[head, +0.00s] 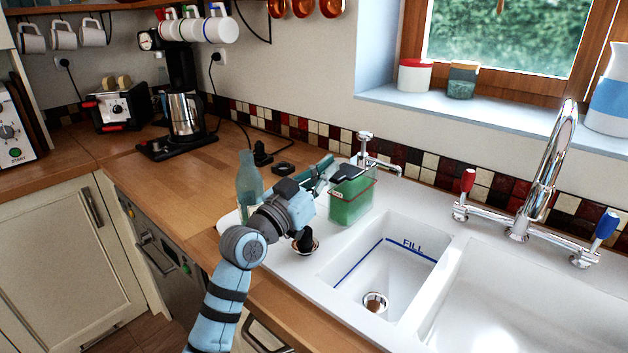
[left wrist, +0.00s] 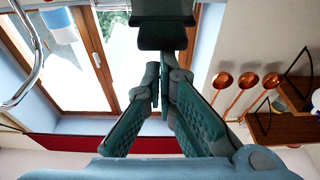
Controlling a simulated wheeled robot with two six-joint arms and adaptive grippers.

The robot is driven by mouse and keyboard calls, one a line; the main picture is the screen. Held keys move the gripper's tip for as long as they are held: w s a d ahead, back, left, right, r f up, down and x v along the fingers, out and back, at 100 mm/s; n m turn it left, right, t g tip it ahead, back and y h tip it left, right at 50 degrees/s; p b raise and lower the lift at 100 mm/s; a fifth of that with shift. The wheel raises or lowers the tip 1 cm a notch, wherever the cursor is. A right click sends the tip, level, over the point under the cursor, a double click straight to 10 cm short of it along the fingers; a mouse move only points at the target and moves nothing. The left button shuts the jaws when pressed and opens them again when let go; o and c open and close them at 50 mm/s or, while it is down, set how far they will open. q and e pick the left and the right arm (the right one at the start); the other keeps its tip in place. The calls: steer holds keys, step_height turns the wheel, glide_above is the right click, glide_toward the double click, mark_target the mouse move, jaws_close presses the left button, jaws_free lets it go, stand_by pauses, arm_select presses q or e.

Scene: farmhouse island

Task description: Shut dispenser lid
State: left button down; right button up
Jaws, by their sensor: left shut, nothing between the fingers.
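A green box-shaped container (head: 351,203) with a thin red rim stands on the white sink ledge, left of the small basin. It looks like the dispenser, but its lid cannot be made out clearly. My left gripper (head: 326,168) is at its upper left edge, partly in front of it; I cannot tell whether they touch. In the left wrist view, the left gripper (left wrist: 161,77) has its fingertips together, with nothing between them. My right gripper is in neither view.
A chrome pump spout (head: 366,150) stands just behind the container. A translucent bottle (head: 249,178) is left of my gripper, and a black knob (head: 305,240) stands in front. The sink basin (head: 385,260) is right. The wooden worktop (head: 190,180) has free room.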

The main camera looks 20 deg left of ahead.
arm_select(q)
steer(key=shift+s+a+f, duration=0.1)
steer(key=shift+s+f, duration=0.05)
steer(key=shift+f, duration=0.1)
step_height(320, 180, up, 5)
steer(key=p, duration=0.5)
steer(key=f+b+v, duration=0.1)
steer(key=f+v, duration=0.1)
steer(key=v, duration=0.8)
